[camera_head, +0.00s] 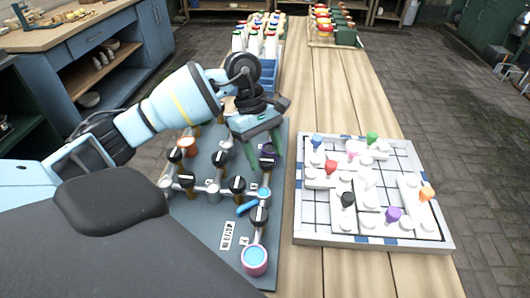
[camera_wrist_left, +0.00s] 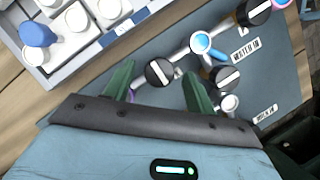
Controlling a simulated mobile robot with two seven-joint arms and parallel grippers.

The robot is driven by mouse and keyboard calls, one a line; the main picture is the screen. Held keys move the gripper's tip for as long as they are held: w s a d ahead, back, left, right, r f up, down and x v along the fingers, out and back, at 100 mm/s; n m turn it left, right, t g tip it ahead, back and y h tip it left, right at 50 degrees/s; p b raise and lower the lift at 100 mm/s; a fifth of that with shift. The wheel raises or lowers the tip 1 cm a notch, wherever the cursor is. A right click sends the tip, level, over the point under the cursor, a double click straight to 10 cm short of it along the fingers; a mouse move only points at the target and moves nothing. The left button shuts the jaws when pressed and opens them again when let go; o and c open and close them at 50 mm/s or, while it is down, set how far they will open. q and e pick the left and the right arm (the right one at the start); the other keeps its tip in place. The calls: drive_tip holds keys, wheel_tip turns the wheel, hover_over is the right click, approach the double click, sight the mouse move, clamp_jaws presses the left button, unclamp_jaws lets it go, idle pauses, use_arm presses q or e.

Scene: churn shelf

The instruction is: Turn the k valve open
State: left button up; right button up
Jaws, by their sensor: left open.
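A dark grey valve board (camera_head: 190,245) carries pipes and several black knobs with white bars. I cannot read which knob is marked k. My left gripper (camera_head: 262,140) is open above the board's right side. In the left wrist view its green fingers (camera_wrist_left: 158,88) are apart, with one black knob (camera_wrist_left: 160,72) between and just beyond their tips; contact cannot be told. That knob, with purple beneath it, also shows in the head view (camera_head: 268,158). Another black knob (camera_wrist_left: 227,78) is right of the fingers. My right gripper is not in view.
A cyan cap (camera_head: 264,193) with a blue lever and a pink-rimmed gauge (camera_head: 254,261) are lower on the board. A white grid tray (camera_head: 372,241) with coloured pegs stands to the right. A blue crate (camera_head: 262,75) and bottles stand behind.

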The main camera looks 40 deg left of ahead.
use_arm(q)
drive_tip(key=shift+d+f, duration=0.15)
drive_tip(key=shift+f, duration=0.2)
drive_tip(key=c, duration=1)
